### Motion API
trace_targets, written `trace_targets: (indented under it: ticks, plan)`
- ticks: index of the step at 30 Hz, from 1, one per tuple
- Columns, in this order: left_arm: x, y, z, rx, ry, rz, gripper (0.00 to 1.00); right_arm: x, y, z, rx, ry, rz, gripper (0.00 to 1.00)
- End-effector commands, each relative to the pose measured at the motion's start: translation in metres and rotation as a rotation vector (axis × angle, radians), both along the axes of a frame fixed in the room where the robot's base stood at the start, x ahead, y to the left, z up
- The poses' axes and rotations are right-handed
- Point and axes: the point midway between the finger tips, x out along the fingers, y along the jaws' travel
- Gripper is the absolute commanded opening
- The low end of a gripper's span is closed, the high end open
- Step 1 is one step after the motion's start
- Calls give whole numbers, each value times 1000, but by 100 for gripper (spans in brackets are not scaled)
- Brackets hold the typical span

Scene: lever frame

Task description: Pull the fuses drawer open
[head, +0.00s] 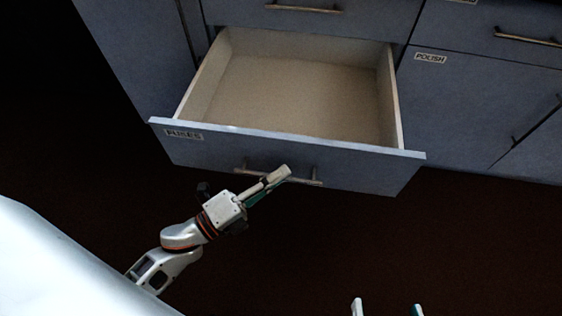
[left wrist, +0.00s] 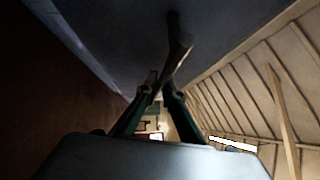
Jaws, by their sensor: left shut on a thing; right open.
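The blue-grey fuses drawer (head: 365,170) stands far out of the cabinet, and its light inside is empty. A small label (head: 184,134) sits at the left of its front, its letters hard to read. My left gripper (head: 283,175) is shut on the drawer handle (head: 310,182), near the handle's middle. In the left wrist view, the fingers (left wrist: 160,98) close around the handle bar (left wrist: 178,50) in front of the dark drawer front. My right gripper (head: 387,309) shows only its two fingertips at the bottom edge, apart, with nothing between them.
A door labelled POLISH (head: 470,100) is closed to the right of the drawer. Another closed drawer (head: 340,22) lies above the open one. A plain cabinet panel (head: 140,60) stands at the left. The dark floor in front of the drawer looks clear.

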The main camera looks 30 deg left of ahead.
Motion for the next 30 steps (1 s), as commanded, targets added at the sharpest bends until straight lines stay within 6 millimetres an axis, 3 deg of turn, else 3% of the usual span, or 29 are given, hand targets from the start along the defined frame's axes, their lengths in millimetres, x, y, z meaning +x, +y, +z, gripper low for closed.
trace_targets:
  ticks: [16,18,30]
  plan:
    - [-9,-2,0,0,1,1,0,1,1,1,7,-2,-1,68]
    - [-9,-2,0,0,1,1,25,1,1,1,7,-2,-1,68]
    - [-11,-1,-1,0,1,0,25,0,2,1,8,-1,-3,68]
